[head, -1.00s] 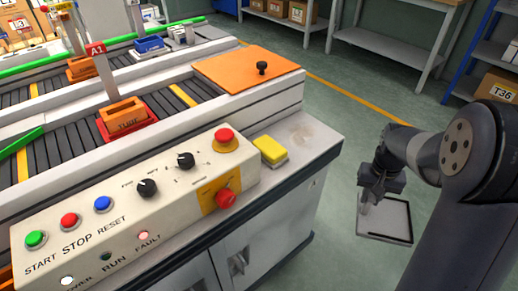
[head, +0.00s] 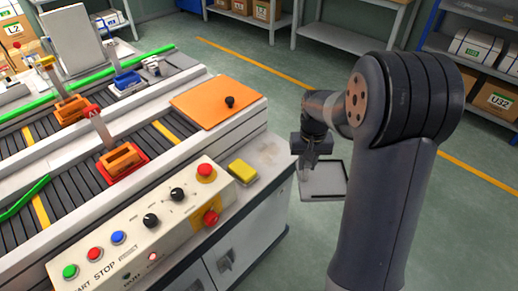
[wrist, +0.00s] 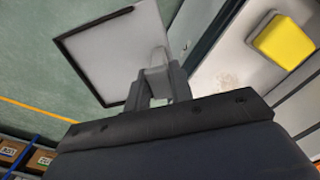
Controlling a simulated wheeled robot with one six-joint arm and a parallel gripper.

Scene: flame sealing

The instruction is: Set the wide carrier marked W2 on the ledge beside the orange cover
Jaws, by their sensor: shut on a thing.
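My gripper (head: 311,165) hangs right of the machine in the head view and is shut on a flat, pale grey carrier with a dark rim (head: 325,180). The carrier is held out over the floor, off the machine's right end. In the wrist view, the jaws (wrist: 160,85) grip the carrier (wrist: 112,50) near one edge. No W2 mark is legible on it. The orange cover (head: 218,101) with a black knob lies on the machine's far right corner. The pale ledge (head: 262,160) runs beside it, and shows in the wrist view (wrist: 225,70).
A yellow block (head: 243,172) sits on the ledge near the control panel (head: 150,225). A red tray with an orange carrier (head: 122,158) stands on the conveyor. Shelves with boxes (head: 490,75) stand behind.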

